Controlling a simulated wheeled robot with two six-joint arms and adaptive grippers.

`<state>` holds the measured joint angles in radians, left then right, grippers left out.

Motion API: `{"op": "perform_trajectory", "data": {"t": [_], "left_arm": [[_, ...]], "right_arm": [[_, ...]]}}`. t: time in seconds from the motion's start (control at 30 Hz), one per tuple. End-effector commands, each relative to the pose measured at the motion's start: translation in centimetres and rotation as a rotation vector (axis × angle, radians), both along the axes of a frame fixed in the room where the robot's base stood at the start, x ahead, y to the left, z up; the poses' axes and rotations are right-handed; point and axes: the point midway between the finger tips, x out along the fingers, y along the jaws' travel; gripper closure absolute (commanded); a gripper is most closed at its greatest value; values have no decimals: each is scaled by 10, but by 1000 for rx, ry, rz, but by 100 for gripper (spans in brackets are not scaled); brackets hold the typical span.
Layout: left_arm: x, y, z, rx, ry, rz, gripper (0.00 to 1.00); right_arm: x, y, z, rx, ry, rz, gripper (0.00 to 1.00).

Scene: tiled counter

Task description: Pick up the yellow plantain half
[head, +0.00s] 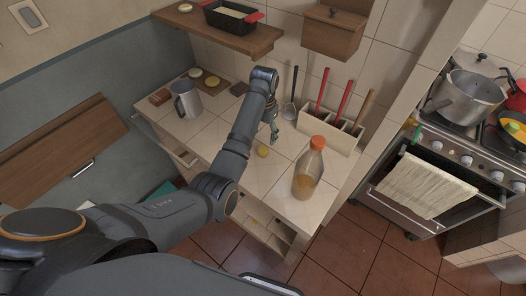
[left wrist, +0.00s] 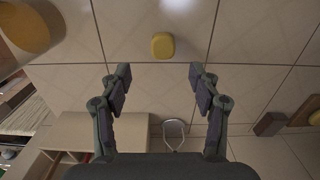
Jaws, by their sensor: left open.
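The yellow plantain half (head: 262,151) is a small yellow piece lying on the tiled counter, beside and a little in front of my left gripper in the head view. In the left wrist view the yellow plantain half (left wrist: 162,45) lies beyond the fingertips, near the middle between their lines, and is not touched. My left gripper (left wrist: 160,80) is open with nothing between its fingers. In the head view my left gripper (head: 273,132) is low over the counter, and its fingers show only small. My right gripper is not in view.
A bottle with an orange cap (head: 308,170) stands right of the plantain. A utensil rack (head: 330,131) and a ladle (head: 289,109) are by the wall. A metal mug (head: 186,99) stands at the left, near small blocks. Bare tiles surround the plantain.

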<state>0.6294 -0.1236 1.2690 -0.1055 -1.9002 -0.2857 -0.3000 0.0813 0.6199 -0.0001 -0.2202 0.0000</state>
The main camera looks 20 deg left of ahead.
Motion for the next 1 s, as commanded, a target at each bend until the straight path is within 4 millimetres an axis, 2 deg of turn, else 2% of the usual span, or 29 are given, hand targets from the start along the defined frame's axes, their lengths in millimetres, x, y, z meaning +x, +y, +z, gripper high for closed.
{"op": "perform_trajectory", "data": {"t": [0.2, 0.47, 0.6, 0.7, 0.8, 1.0], "left_arm": [[-1, 1, -37, 0, 4, 2, 38], [0, 1, -50, 1, 3, 2, 38], [2, 4, -72, 1, 5, 2, 38], [3, 4, -89, 0, 3, 2, 38], [3, 4, -97, 0, 0, 2, 38], [3, 4, -98, 0, 0, 2, 38]], "right_arm": [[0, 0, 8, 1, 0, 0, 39], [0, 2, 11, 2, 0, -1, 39], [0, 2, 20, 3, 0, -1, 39], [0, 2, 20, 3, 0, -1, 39], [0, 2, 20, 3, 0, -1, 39], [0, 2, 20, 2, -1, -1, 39]]}}
